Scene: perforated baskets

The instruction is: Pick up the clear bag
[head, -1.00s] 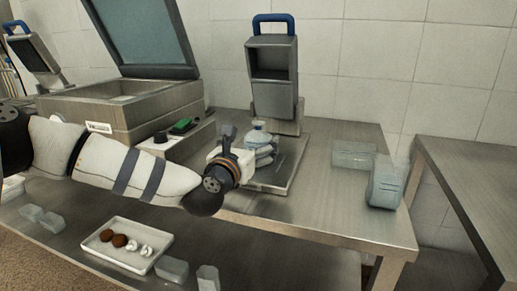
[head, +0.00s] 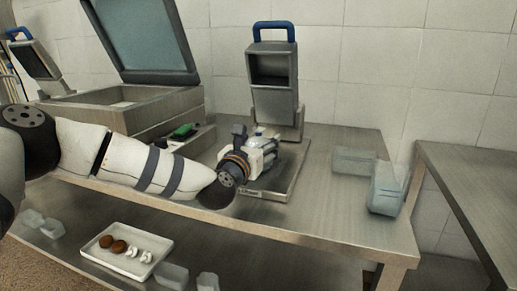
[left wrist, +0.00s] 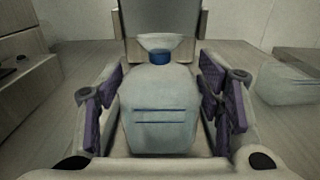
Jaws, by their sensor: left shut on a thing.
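The clear bag (left wrist: 160,110), pale and see-through with a blue tie at its neck and thin blue lines on its front, stands upright between the fingers in the left wrist view. In the head view only its pale top (head: 261,132) shows, as my gripper hides most of it. My left gripper (head: 267,150) is at the bag, over the flat metal plate (head: 284,176) of the blue-handled device. Its purple-padded fingers lie along both sides of the bag and are shut on it. My right gripper is not in view.
The device's upright grey column (head: 273,85) stands right behind the bag. A sealing machine with an open lid (head: 145,40) is at left. Two clear containers (head: 386,188) stand at the table's right end. A white tray (head: 100,262) lies on the lower shelf.

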